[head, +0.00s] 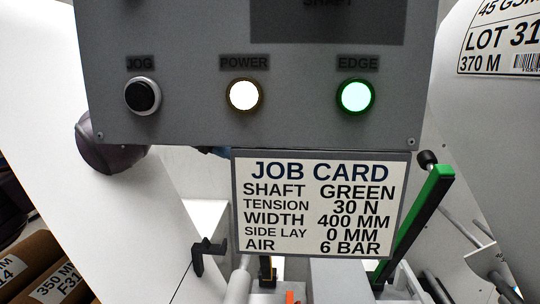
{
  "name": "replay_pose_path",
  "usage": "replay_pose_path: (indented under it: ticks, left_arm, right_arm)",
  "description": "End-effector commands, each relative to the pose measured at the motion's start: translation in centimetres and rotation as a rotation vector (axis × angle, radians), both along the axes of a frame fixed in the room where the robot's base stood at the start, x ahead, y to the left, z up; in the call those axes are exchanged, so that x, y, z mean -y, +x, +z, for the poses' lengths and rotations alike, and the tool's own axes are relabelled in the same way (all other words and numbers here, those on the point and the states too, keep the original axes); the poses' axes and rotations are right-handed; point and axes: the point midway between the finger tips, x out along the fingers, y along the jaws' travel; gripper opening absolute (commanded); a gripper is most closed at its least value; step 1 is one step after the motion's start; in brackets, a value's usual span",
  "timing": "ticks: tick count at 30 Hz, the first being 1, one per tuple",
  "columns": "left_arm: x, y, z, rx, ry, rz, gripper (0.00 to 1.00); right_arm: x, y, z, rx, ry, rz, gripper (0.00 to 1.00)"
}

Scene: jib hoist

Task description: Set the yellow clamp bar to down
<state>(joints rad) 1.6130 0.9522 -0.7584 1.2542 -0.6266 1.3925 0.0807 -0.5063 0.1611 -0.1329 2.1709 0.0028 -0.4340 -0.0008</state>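I cannot make out a clear yellow clamp bar in the head view. A narrow dark upright piece with a yellow-orange edge (266,268) shows just below the job card, mostly hidden by it, and I cannot tell whether it is the clamp bar or how it is set. A green and black bar (415,220) leans at the right of the card, its upper end to the right. Neither of my grippers can be made out in this view.
A grey control panel (190,125) with a job card (320,205) under it blocks the middle. Its power lamp (243,95) glows white and its edge lamp (355,96) green. A large white roll (490,130) stands right. Brown rolls (35,265) lie lower left.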

Motion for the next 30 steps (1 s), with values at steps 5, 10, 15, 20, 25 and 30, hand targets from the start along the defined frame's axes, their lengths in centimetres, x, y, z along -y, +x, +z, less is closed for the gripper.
replay_pose_path:
  ticks: [5, 10, 15, 20, 25, 30]
  left_arm:
    - [3.0, -0.9, -1.1, -0.002, 0.000, -0.004, 0.59]
    - [5.4, -1.5, -2.0, -0.003, 0.000, -0.003, 0.59]
    - [7.0, -2.0, -2.5, -0.001, 0.000, -0.001, 0.59]
    - [7.6, -2.1, -2.7, -0.002, 0.000, -0.001, 0.59]
    - [7.7, -2.1, -2.7, -0.002, 0.000, 0.000, 0.59]
    - [7.7, -2.1, -2.7, -0.002, 0.000, 0.000, 0.48]
  right_arm:
    - [0.0, 0.0, -0.1, -0.002, 0.000, 0.000, 0.51]
    - [0.0, -0.1, -0.2, -0.004, 0.000, 0.001, 0.51]
    - [0.0, -0.1, -0.3, -0.006, -0.001, 0.001, 0.51]
    - [0.0, -0.1, -0.3, -0.006, -0.001, 0.000, 0.51]
    - [0.0, -0.1, -0.3, -0.006, -0.001, 0.000, 0.51]
    - [0.0, -0.1, -0.3, -0.005, -0.001, 0.000, 0.51]
